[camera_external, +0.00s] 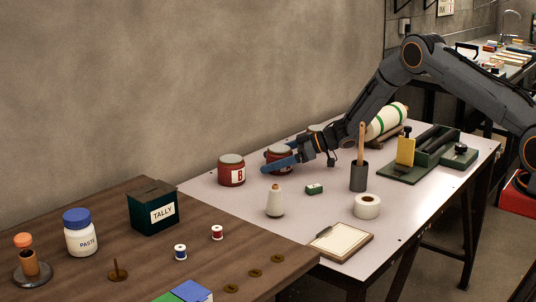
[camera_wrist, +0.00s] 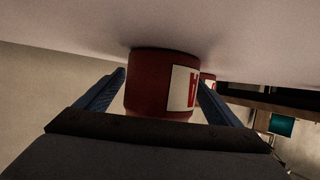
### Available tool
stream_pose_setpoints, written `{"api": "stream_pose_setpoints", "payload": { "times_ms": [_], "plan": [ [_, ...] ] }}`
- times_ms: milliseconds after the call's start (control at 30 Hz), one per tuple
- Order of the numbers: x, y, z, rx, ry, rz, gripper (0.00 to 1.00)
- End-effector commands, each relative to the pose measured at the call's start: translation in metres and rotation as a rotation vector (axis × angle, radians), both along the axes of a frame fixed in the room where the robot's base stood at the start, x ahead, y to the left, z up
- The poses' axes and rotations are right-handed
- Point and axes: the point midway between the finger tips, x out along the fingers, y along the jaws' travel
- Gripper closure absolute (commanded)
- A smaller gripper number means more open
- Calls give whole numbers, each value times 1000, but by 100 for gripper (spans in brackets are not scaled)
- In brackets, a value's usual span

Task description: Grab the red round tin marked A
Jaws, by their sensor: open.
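A red round tin (camera_external: 276,152) with a pale lid stands on the grey table, partly hidden behind the blue fingers of my gripper (camera_external: 284,163). In the wrist view a dark red tin (camera_wrist: 147,82) lies between the two blue fingers of my gripper (camera_wrist: 163,92). Its white label carries a red letter, seen at an angle, that looks like an A. My gripper is open, with the fingers on either side of the tin; I cannot tell whether they touch it.
A similar red tin marked B (camera_external: 231,173) stands to the left. Another tin (camera_external: 314,128) is partly hidden behind my arm.

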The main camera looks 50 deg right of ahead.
Motion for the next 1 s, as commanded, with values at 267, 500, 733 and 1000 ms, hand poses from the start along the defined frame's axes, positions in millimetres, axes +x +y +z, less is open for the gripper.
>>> {"api": "stream_pose_setpoints", "payload": {
  "times_ms": [267,500,733,1000],
  "plan": [
    [10,7,-5,0,0,-1,12],
    [10,7,-5,0,1,-1,34],
    [10,7,-5,0,1,-1,73],
    [11,7,-2,0,-3,-1,75]
  ]
}}
